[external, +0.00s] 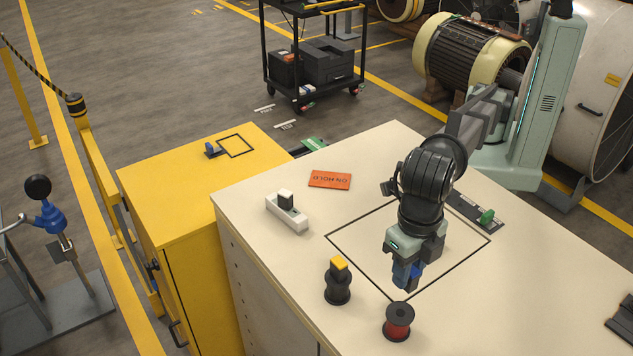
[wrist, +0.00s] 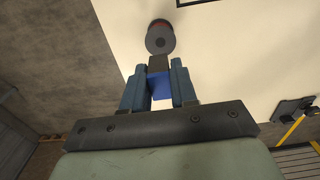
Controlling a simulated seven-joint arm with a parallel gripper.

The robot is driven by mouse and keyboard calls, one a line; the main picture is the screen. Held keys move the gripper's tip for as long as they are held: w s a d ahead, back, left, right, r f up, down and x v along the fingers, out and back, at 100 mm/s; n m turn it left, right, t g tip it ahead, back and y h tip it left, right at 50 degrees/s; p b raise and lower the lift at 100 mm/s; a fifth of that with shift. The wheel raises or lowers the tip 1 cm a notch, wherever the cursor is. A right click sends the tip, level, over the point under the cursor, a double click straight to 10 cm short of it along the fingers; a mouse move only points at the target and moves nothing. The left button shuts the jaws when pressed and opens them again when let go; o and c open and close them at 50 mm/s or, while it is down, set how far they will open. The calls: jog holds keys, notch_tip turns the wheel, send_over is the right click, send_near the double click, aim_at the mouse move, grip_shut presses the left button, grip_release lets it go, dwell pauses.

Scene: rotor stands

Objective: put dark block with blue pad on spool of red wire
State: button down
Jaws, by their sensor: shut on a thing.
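The spool of red wire (external: 398,322) stands upright near the front edge of the pale worktop, with a black top flange. In the wrist view the spool (wrist: 160,38) shows just beyond the fingertips, its dark top bare. My gripper (external: 406,277) has blue fingers and is above the worktop, behind and slightly right of the spool. The gripper (wrist: 158,84) is shut on the dark block with blue pad (wrist: 160,64). The dark end points toward the spool and the blue part sits between the fingers. In the external view the fingers mostly hide the block.
A black spool (external: 338,290) with a yellow-topped block on it stands left of the red spool. A white holder (external: 287,214) with a white-padded dark block and an orange sign (external: 330,179) lie farther back. A black outlined square on the worktop is clear beneath my arm.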

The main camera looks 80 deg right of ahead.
jog(key=shift+f, duration=4)
jog(key=shift+f, duration=0.15)
jog(key=c, duration=0.9)
grip_release()
notch_tip(320, 180, up, 12)
jog(key=shift+r, duration=0.2)
